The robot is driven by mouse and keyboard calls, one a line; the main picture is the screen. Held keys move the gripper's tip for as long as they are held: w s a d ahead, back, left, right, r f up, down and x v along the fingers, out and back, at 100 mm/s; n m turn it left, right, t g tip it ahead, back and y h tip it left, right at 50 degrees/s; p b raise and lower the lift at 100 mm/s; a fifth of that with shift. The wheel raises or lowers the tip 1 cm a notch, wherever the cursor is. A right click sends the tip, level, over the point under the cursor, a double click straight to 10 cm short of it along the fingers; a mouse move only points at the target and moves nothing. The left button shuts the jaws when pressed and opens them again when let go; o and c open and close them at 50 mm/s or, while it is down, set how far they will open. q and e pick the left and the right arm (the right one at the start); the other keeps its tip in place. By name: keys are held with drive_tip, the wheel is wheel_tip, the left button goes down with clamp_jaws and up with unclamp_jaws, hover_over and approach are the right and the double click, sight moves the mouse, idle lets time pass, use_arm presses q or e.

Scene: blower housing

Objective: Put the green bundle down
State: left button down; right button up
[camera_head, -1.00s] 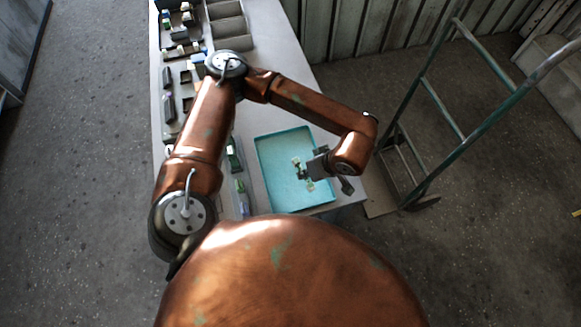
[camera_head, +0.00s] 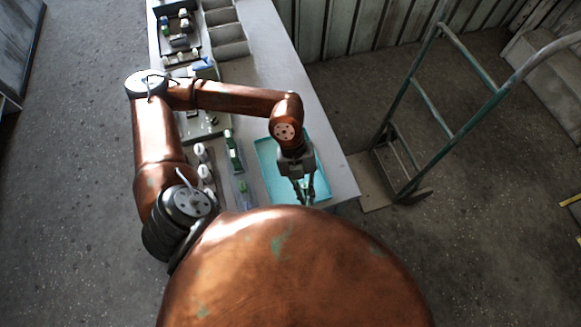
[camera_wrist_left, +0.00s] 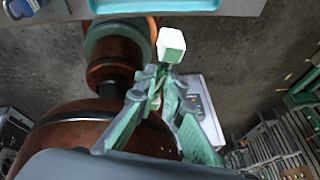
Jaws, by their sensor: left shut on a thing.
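My left gripper (camera_head: 304,198) hangs over the near part of the teal tray (camera_head: 265,158) in the head view. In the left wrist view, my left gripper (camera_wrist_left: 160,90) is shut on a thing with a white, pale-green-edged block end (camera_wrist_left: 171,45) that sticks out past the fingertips. I take this to be the green bundle; most of it is hidden between the fingers. In the head view the bundle cannot be made out, and whether it touches the tray cannot be told. My right gripper is in neither view.
Left of the tray lie a green part (camera_head: 233,152), a purple-green part (camera_head: 242,192) and white round parts (camera_head: 201,152). Grey bins (camera_head: 228,32) stand farther back. The bench (camera_head: 275,80) is bare beyond the tray. A hand truck (camera_head: 440,110) stands to the right.

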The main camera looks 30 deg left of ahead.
use_arm(q)
drive_tip(key=n, duration=0.1)
drive_tip(key=n+t, duration=0.1)
drive_tip(key=shift+s+d+r+n, duration=0.1)
drive_tip(key=shift+d+r+n, duration=0.1)
drive_tip(key=shift+r+n, duration=0.15)
drive_tip(key=w+a+f+p, duration=0.1)
drive_tip(key=w+a+f, duration=0.3)
drive_tip(key=w+a+f+p, duration=0.1)
drive_tip(key=w+a+f, duration=0.3)
drive_tip(key=a, duration=0.1)
drive_tip(key=shift+w+a+f, duration=0.25)
drive_tip(key=shift+w+f, duration=0.05)
drive_tip(key=shift+w+a+f, duration=0.3)
drive_tip(key=shift+a+f, duration=0.15)
drive_tip(key=shift+f, duration=0.25)
wheel_tip(320, 180, down, 3)
drive_tip(key=shift+r+p, duration=0.1)
drive_tip(key=shift+p, duration=0.45)
drive_tip(key=c, duration=2.1)
unclamp_jaws()
drive_tip(key=shift+o, duration=0.4)
